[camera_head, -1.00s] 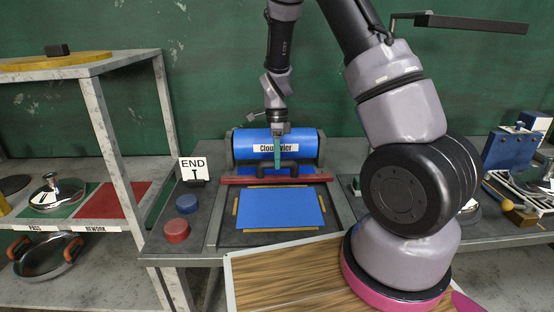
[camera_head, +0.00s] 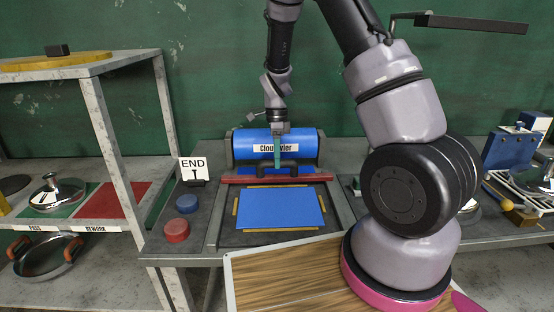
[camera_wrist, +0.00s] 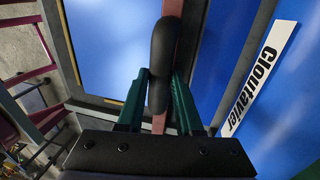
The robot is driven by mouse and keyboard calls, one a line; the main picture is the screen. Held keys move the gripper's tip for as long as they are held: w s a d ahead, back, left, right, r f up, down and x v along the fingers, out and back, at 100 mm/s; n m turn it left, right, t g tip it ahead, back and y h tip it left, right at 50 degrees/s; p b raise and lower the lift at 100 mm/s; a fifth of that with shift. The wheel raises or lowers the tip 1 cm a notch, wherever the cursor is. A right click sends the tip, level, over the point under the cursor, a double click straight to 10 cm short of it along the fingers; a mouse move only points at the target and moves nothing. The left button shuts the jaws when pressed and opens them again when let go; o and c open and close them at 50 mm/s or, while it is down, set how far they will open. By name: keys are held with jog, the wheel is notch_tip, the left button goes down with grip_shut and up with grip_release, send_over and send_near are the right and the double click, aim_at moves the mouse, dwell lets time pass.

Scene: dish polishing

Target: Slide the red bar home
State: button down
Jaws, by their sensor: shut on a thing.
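The red bar (camera_head: 240,180) lies across the rails of the bench in the head view, between the blue roller (camera_head: 245,147) behind it and the blue sheet (camera_head: 280,208) in front. It carries a black handle (camera_head: 291,170). My gripper (camera_head: 277,163) comes down from above onto that handle. In the wrist view its green fingers (camera_wrist: 158,98) are shut on the black handle (camera_wrist: 162,55), and part of the red bar (camera_wrist: 172,8) shows behind it.
A wooden board (camera_head: 290,275) lies in front. A shelf with pans stands at left. My arm fills the right.

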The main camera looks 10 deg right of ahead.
jog(key=w, duration=0.4)
jog(key=shift+w+d, duration=0.25)
jog(key=shift+d, duration=0.15)
jog(key=c, duration=0.6)
grip_release()
jog(key=shift+r, duration=0.1)
jog(key=r, duration=0.3)
jog(key=w+r, duration=0.1)
jog(key=r, duration=0.3)
jog(key=w+r, duration=0.1)
jog(key=r, duration=0.2)
jog(key=shift+d+r, duration=0.2)
jog(key=shift+r, duration=0.05)
